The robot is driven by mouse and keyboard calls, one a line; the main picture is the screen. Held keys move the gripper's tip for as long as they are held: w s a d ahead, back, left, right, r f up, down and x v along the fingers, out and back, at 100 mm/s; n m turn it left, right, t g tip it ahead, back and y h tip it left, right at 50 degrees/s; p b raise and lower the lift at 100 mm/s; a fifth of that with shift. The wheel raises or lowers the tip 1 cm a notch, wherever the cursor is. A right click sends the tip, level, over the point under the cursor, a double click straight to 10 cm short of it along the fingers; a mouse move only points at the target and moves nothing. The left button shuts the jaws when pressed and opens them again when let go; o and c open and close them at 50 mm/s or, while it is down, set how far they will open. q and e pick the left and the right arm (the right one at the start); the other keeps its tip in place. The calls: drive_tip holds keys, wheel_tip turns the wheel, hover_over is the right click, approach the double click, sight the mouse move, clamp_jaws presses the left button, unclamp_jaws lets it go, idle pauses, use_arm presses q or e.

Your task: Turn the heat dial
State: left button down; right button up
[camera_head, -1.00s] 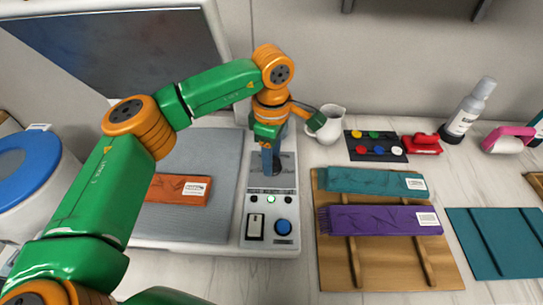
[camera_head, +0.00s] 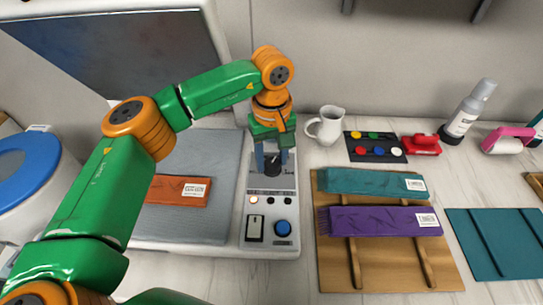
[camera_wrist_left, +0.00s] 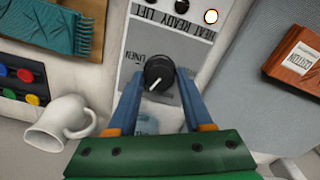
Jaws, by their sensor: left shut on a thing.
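The heat dial (camera_head: 272,168) is a black round knob on the upper part of the press's control panel (camera_head: 257,222). It also shows in the left wrist view (camera_wrist_left: 158,72), with a white pointer line slanting down and left in that picture. My left gripper (camera_head: 272,163) reaches down from above. Its blue-grey fingers stand on either side of the dial and are shut on it. The left wrist view shows the same fingers (camera_wrist_left: 158,78) around the knob. My right gripper is not in view.
The heat light (camera_head: 254,199) glows; the two lights beside it are dark. A white pitcher (camera_head: 328,125) stands close to the right of my gripper. An orange folded cloth (camera_head: 178,190) lies on the grey pad.

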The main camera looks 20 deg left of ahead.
sight(272, 163)
use_arm(q)
drive_tip(key=shift+f+m, duration=0.1)
drive_tip(key=shift+m, duration=0.5)
drive_tip(key=shift+c, duration=1.6)
unclamp_jaws()
wheel_tip(272, 163, up, 7)
drive_tip(key=shift+s+d+r+b, duration=0.1)
drive_tip(key=shift+b, duration=0.2)
